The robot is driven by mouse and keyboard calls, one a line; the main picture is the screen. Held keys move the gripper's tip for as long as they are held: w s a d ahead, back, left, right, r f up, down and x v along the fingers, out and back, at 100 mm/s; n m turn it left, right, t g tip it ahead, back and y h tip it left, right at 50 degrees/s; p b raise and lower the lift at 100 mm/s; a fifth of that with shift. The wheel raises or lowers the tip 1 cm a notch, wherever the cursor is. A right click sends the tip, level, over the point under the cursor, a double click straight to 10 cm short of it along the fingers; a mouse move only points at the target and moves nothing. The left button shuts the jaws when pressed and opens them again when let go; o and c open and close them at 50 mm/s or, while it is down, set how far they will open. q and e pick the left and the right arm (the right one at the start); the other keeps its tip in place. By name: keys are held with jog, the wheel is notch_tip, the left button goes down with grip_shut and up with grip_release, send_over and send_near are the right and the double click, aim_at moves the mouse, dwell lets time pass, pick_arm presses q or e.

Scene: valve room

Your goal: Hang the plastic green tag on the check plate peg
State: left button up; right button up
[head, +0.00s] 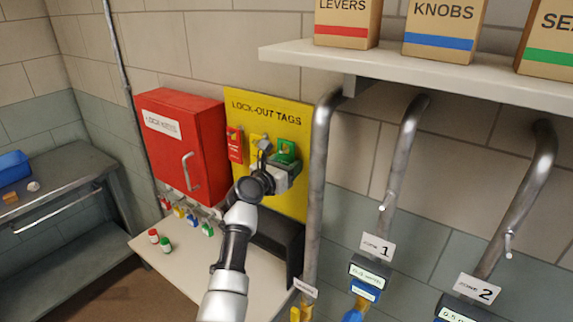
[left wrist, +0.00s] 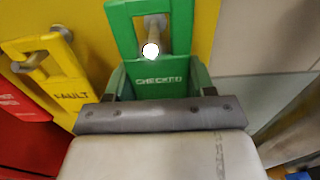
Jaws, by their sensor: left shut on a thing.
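The green tag (head: 286,150) is at the right of the yellow lock-out tags board (head: 265,108). It also shows in the left wrist view (left wrist: 160,82), with lettering that seems to read CHECKED. A grey peg with a bright round tip (left wrist: 152,48) shows within the tag's upper opening. My left gripper (head: 281,168) is shut on the lower part of the green tag, close to the board. A yellow FAULT tag (left wrist: 66,88) hangs on its own peg to the left, and a red tag (head: 234,145) hangs further left. I cannot make out a check plate. My right gripper is not in view.
A red lock box (head: 182,145) is on the wall left of the board. A shelf (head: 420,72) with labelled boxes juts out at the upper right. Vertical pipes (head: 318,180) stand right of the board. Small coloured items sit on the table (head: 185,262) below.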

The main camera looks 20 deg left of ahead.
pick_arm(q)
jog(key=p+v, duration=0.5)
jog(key=v, duration=0.2)
jog(key=shift+s, duration=0.25)
dwell(0.8)
jog(key=shift+a+r, duration=0.1)
dwell(1.1)
